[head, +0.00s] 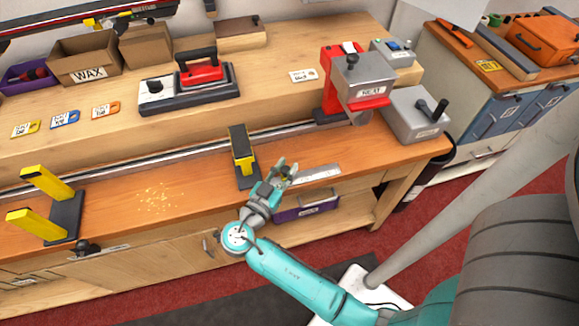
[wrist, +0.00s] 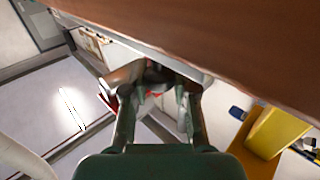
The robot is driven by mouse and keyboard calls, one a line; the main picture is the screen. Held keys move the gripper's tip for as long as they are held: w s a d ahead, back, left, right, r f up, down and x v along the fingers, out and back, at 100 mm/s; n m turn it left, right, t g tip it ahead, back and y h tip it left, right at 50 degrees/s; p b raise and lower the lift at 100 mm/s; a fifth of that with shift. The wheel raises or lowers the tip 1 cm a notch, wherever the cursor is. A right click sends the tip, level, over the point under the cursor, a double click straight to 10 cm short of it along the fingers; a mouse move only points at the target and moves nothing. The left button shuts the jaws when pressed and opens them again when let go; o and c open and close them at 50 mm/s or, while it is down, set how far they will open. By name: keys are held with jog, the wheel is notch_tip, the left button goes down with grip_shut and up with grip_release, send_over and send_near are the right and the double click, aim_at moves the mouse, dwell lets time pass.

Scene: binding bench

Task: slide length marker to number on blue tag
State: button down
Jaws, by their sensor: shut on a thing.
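My gripper (head: 284,174) is at the bench's front edge, beside the left end of a pale metal ruler strip (head: 319,173). It is shut on a small part that I take to be the length marker; the fingers mostly hide it. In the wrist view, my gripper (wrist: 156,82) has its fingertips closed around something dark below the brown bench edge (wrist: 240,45). The blue tag (head: 66,119) lies on the raised shelf between a yellow tag (head: 25,129) and an orange tag (head: 105,110). Its number is too small to read.
A black-and-yellow ski support (head: 242,160) stands just left of my gripper; another yellow pair (head: 45,190) is far left. A metal rail (head: 150,165) runs along the bench. A red clamp device (head: 352,85) stands right. A purple drawer (head: 305,209) is below.

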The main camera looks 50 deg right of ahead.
jog(key=c, duration=0.9)
grip_release()
jog(key=shift+w+a, duration=0.2)
jog(key=shift+a, duration=0.05)
jog(key=s+a, duration=0.2)
jog(key=a, duration=0.9)
jog(key=shift+s+a, duration=0.2)
jog(key=shift+a, duration=0.2)
